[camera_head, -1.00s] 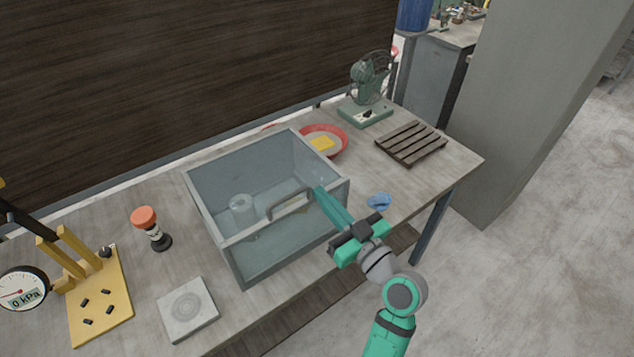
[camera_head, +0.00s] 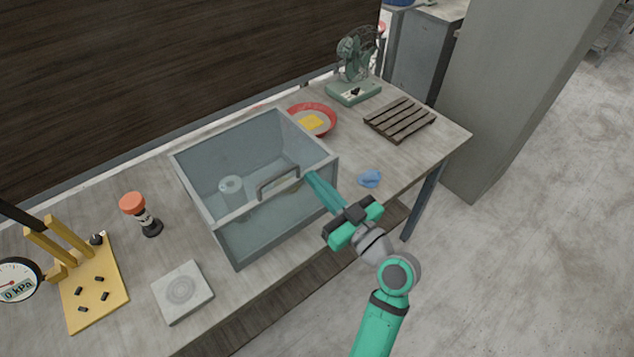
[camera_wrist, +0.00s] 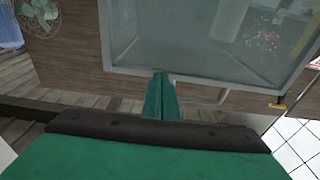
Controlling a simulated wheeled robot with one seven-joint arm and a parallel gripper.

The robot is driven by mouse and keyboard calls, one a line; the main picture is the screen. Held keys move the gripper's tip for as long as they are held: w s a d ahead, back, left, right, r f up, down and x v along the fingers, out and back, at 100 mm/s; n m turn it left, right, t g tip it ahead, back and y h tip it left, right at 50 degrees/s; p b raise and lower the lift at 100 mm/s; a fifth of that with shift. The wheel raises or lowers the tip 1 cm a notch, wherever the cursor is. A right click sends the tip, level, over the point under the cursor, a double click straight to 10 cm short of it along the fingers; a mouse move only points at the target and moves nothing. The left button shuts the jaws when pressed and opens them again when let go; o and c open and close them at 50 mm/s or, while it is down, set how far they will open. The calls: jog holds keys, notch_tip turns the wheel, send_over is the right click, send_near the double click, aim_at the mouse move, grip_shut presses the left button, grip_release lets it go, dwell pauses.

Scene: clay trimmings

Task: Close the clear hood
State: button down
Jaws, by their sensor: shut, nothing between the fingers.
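The clear hood (camera_head: 228,222) is a grey-framed box with see-through walls on the workbench. A grey bar handle (camera_head: 277,183) is on its near upper edge. A pale cylinder (camera_head: 231,187) shows inside through the clear walls. I cannot tell whether the top is covered. My gripper (camera_head: 309,175) is shut and empty, its teal fingers near the hood's right front edge, to the right of the handle. In the wrist view the fingertips (camera_wrist: 161,80) overlap the hood's frame edge (camera_wrist: 200,74), with the handle (camera_wrist: 208,99) just right of them; contact cannot be told.
Behind the hood are a red plate (camera_head: 327,118) with a yellow item and a green fan (camera_head: 354,75). A wooden slatted rack (camera_head: 400,120) and a blue item (camera_head: 369,178) lie right. A red-topped bottle (camera_head: 141,212), grey tile (camera_head: 182,293) and yellow gauge stand (camera_head: 92,290) are left.

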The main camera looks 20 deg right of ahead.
jog(key=r+v, duration=0.1)
jog(key=v, duration=0.8)
jog(key=shift+s+r, duration=0.25)
jog(key=shift+s, duration=0.05)
jog(key=shift+d, duration=0.1)
jog(key=s+a+f+m+g+h, duration=0.2)
jog(key=a+f+m+h, duration=0.25)
jog(key=f, duration=0.55)
jog(key=s+a+f+m+g+h, duration=0.1)
jog(key=s+a+f+m+h, duration=0.25)
jog(key=f, duration=0.65)
jog(key=s+a+n+y, duration=0.1)
jog(key=s+a+n, duration=0.1)
jog(key=s+a, duration=0.3)
jog(key=s+a+r+n, duration=0.1)
jog(key=s+a, duration=0.5)
jog(key=s, duration=0.7)
jog(key=shift+s+n+y, duration=0.2)
jog(key=shift+n+y, duration=0.2)
jog(key=shift+n, duration=0.2)
